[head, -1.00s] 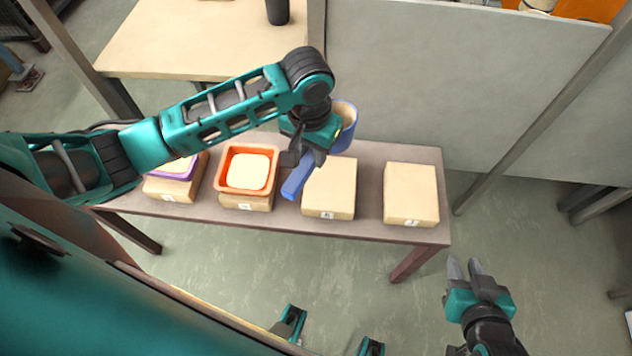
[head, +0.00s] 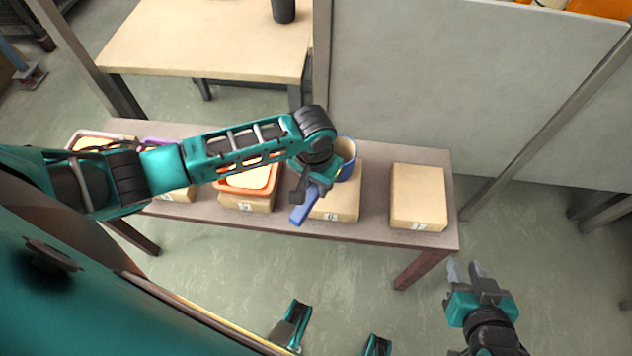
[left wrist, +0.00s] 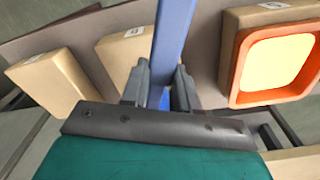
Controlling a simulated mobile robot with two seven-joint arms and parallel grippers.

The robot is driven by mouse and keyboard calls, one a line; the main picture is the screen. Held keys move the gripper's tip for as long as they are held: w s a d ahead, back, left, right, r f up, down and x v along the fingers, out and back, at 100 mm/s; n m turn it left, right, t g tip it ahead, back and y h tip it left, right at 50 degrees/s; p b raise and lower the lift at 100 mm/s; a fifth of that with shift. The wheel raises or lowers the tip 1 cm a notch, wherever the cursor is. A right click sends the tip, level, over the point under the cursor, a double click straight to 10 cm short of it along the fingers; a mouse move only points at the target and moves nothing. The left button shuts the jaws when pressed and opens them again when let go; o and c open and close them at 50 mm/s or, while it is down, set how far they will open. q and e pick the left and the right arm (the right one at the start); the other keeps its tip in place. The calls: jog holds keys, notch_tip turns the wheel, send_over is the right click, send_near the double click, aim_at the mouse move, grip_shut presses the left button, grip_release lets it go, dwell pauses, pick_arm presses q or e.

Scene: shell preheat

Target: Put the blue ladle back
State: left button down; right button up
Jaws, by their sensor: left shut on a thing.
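The blue ladle has its handle (head: 304,207) and its round cup (head: 346,158) showing in the head view, on either side of my left gripper (head: 313,188). My left gripper is shut on the handle, which also runs up between the fingers in the left wrist view (left wrist: 174,40). The ladle is over a cardboard box (head: 343,203) on the long table; I cannot tell whether it touches the box. My right gripper (head: 470,272) is empty, in front of the table at the right, its two fingers a little apart.
An orange tray (head: 247,189) sits on a box left of the ladle. More boxes with trays stand further left, partly hidden by my arm. A bare box (head: 418,195) stands at the right end of the table (head: 377,215). A grey panel (head: 450,90) rises behind.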

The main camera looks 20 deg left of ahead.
pick_arm(q)
jog(key=c, duration=0.8)
grip_release()
jog(key=shift+f, duration=0.1)
jog(key=shift+c, duration=0.2)
